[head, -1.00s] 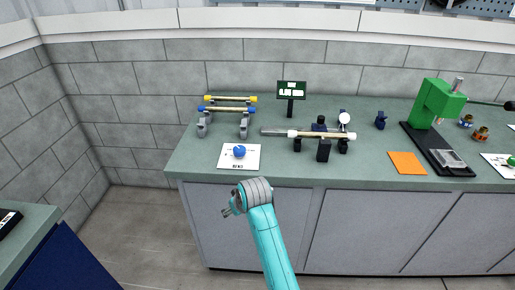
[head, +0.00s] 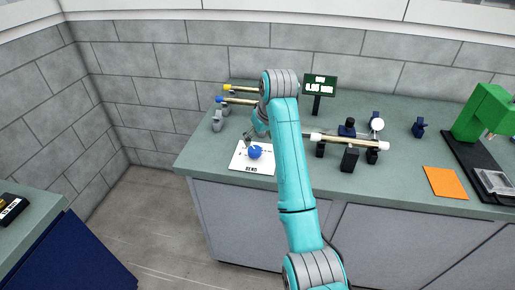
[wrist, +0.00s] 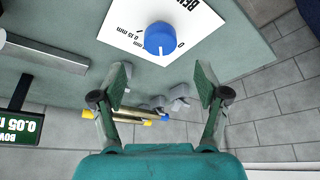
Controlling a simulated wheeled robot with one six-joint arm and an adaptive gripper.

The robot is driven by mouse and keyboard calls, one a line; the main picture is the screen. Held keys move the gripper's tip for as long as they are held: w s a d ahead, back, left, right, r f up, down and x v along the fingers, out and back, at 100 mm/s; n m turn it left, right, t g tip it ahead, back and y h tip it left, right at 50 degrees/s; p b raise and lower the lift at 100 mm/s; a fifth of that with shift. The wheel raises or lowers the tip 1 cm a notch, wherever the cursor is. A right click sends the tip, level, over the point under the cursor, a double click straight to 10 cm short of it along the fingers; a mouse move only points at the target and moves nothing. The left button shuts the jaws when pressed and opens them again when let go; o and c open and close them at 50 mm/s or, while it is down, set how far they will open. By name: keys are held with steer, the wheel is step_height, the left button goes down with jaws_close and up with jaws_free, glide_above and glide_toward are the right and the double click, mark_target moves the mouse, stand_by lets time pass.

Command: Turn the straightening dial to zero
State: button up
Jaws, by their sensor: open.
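The blue dial (head: 254,151) sits on a white card (head: 240,163) near the bench's front left edge. In the wrist view the dial (wrist: 159,38) is a round blue knob at the top centre, with printed "0" and "0.15 mm" scale marks beside it. In the head view my gripper (head: 250,139) is small and partly hidden by my arm, just above and behind the dial. A dark display (wrist: 22,125) reads 0.05 in the wrist view.
Yellow-ended and blue-ended rods (head: 238,100) lie on grey stands behind the dial. A pale rod (head: 345,140) rests on a dark fixture with a round gauge (head: 377,124) to the right. An orange sheet (head: 445,182) and green press (head: 485,112) stand farther right.

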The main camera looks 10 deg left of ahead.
mark_target(256, 149)
steer(key=x, duration=0.9)
steer(key=c, duration=1.1)
steer(key=shift+c, duration=0.2)
steer(key=shift+n, duration=0.3)
steer(key=n+g+y, duration=0.1)
steer(key=n, duration=0.2)
steer(key=shift+n, duration=0.3)
steer(key=shift+n+g+y, duration=0.3)
steer(key=shift+n+g, duration=0.5)
steer(key=shift+n, duration=1)
